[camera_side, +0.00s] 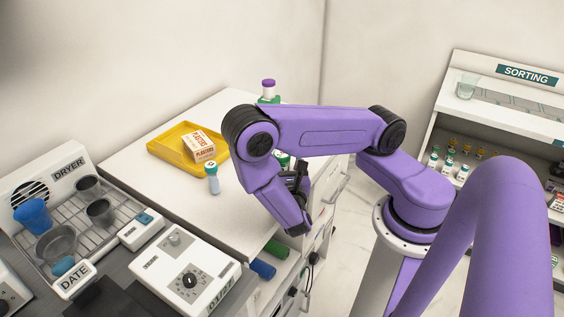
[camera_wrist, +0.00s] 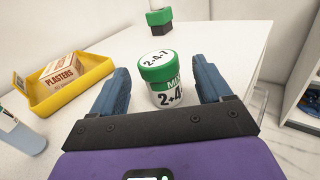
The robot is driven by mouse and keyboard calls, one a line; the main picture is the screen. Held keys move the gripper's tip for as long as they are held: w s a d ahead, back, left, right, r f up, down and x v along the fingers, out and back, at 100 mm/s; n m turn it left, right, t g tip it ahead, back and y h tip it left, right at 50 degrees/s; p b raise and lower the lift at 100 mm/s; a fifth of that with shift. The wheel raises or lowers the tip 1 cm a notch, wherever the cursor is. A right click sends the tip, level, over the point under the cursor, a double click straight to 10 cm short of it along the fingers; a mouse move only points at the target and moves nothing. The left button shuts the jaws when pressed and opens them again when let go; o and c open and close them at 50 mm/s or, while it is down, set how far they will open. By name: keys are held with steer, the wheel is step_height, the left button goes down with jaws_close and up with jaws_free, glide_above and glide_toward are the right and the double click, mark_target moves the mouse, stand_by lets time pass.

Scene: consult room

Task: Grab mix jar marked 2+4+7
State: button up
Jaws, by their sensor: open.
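The mix jar (camera_wrist: 161,80) stands upright on the white counter in the wrist view, with a green lid and a white label. Its lid reads 2-4-7; its side shows "MIX" and "2+4", with the rest cut off. My gripper (camera_wrist: 163,76) is open and empty, its two blue fingers to the left and right of the jar with gaps on both sides. In the side view, a bit of the jar's green (camera_side: 282,158) shows behind my arm, which hides most of it. The fingers are hard to make out there.
A yellow tray (camera_wrist: 42,98) with a plasters box (camera_wrist: 62,77) lies to the left. A pale blue bottle (camera_side: 213,184) stands near it. A green-and-purple container (camera_side: 268,92) stands farther back. The counter's right edge is close to the jar.

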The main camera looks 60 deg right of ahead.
steer(key=shift+x, duration=0.85)
steer(key=c, duration=1.1)
steer(key=shift+r, duration=0.1)
